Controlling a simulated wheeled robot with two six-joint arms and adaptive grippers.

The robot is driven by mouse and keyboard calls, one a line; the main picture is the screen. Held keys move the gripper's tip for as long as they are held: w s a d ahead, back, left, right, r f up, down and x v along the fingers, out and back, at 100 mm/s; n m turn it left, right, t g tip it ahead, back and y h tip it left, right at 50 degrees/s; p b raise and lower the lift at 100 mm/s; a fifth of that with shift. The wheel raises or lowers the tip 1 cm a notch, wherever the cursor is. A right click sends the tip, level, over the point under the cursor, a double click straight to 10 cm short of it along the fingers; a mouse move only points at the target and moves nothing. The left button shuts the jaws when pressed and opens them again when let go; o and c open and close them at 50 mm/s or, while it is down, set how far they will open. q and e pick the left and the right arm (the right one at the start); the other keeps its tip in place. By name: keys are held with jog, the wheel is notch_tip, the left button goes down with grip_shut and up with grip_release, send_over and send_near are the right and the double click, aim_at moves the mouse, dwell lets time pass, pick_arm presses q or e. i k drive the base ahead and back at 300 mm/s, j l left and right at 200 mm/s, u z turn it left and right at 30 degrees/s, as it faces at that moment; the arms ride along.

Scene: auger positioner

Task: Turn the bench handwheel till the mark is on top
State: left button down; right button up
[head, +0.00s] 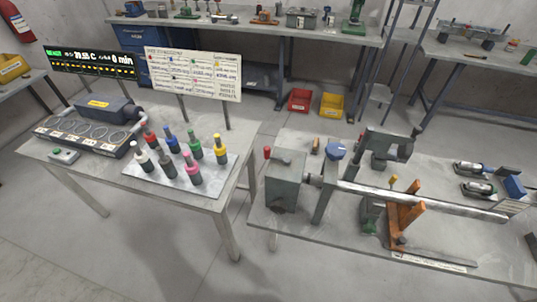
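On the right bench (274,222) stands a grey box-shaped housing (284,186) with a red knob (267,152) at its upper left. I cannot make out a full handwheel rim or a mark on it; the housing's left side is turned mostly away. A long pale shaft (425,201) runs right from an upright plate beside the housing. A blue round part (335,151) sits behind the shaft's left end. Neither of my grippers is in the head view.
An orange bracket (405,222) and a dark clamp-like machine (386,148) stand by the shaft. The left table (190,203) holds several colour-topped tools on a plate (212,166). Open floor lies in front and in a gap between the tables.

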aim_at(277, 207)
jog(key=k+j, duration=0.1)
jog(key=j, duration=0.8)
jog(key=k+j, duration=0.15)
jog(key=j, duration=0.7)
jog(key=k+z, duration=0.05)
